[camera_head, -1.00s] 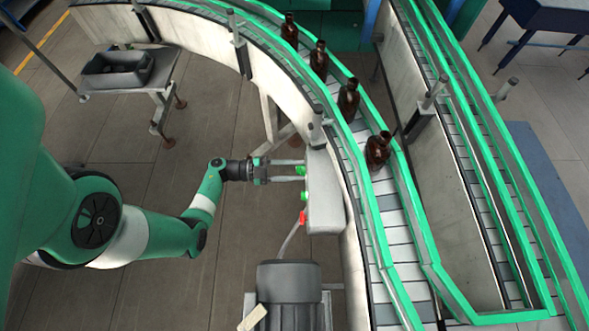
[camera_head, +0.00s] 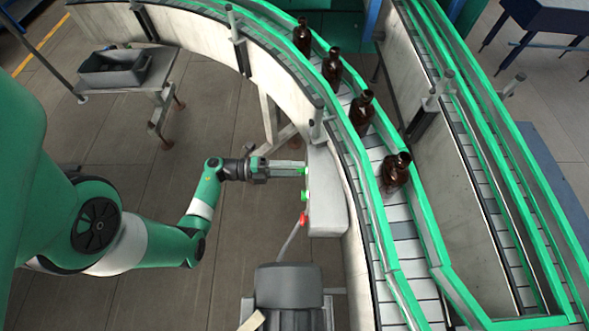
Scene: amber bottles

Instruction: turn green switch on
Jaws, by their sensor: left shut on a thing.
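A grey control box (camera_head: 328,205) is fixed to the side of the curved conveyor. On its left face are an upper green switch (camera_head: 305,171), a lower green knob (camera_head: 304,196) and a red knob (camera_head: 303,219). My left gripper (camera_head: 303,170) reaches in from the left with its fingers closed together on the upper green switch. The fingers partly hide that switch, and I cannot tell its turn position. My right gripper is not in view.
Several amber bottles (camera_head: 396,172) stand upright on the conveyor (camera_head: 398,228) behind the box. A grey motor (camera_head: 288,289) stands below the box. A dark bin (camera_head: 114,70) sits on a small table at the upper left. The floor around my left forearm is clear.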

